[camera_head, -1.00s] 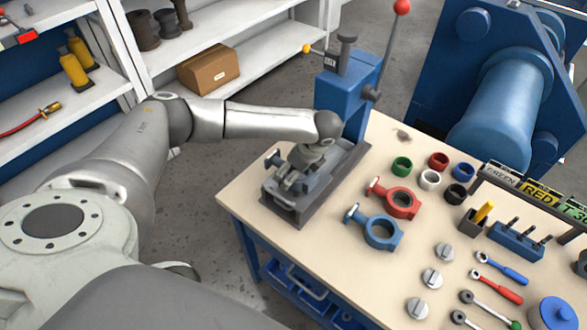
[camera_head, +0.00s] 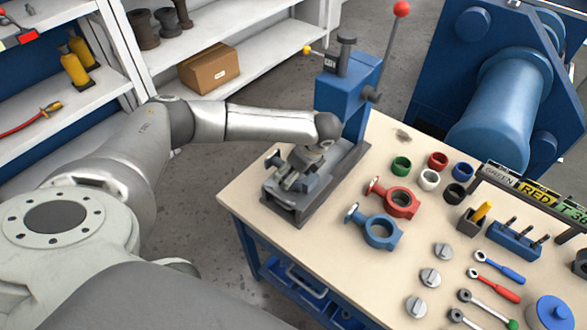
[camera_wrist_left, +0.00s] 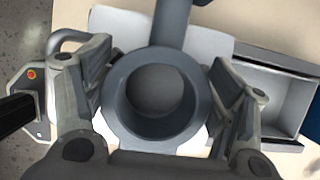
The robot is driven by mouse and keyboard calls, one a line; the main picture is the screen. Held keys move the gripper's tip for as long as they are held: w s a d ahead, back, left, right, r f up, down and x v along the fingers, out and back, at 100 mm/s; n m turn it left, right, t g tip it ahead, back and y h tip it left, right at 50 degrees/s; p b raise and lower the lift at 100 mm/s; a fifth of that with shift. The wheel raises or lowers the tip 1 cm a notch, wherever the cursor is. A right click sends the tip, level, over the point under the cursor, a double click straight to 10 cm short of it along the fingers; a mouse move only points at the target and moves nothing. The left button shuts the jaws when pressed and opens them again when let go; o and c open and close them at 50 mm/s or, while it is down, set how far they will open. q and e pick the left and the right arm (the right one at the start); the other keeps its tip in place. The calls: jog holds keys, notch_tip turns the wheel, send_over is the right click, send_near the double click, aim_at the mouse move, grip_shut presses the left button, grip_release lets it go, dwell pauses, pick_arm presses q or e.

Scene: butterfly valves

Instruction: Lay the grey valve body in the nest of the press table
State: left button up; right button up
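The grey valve body (camera_wrist_left: 112,100) is a ring with a neck running to the top of the left wrist view. My left gripper (camera_wrist_left: 158,88) has one finger on each side of the ring, closed in against it. In the head view my left gripper (camera_head: 300,172) points down over the bed of the press table (camera_head: 318,198), and the valve body is mostly hidden under it. A short blue-grey end (camera_head: 273,161) sticks out at its left. The nest is hidden beneath; I cannot tell whether the valve body touches it. My right gripper is not in view.
The blue press column (camera_head: 338,103) with a red-knobbed lever (camera_head: 388,55) stands just behind my gripper. A red valve body (camera_head: 400,203) and a blue valve body (camera_head: 380,232) lie to the right. Coloured rings, discs and tools cover the table further right.

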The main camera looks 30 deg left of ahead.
pick_arm(q)
jog(key=o, duration=0.5)
jog(key=v, duration=1.2)
jog(key=shift+r, duration=0.1)
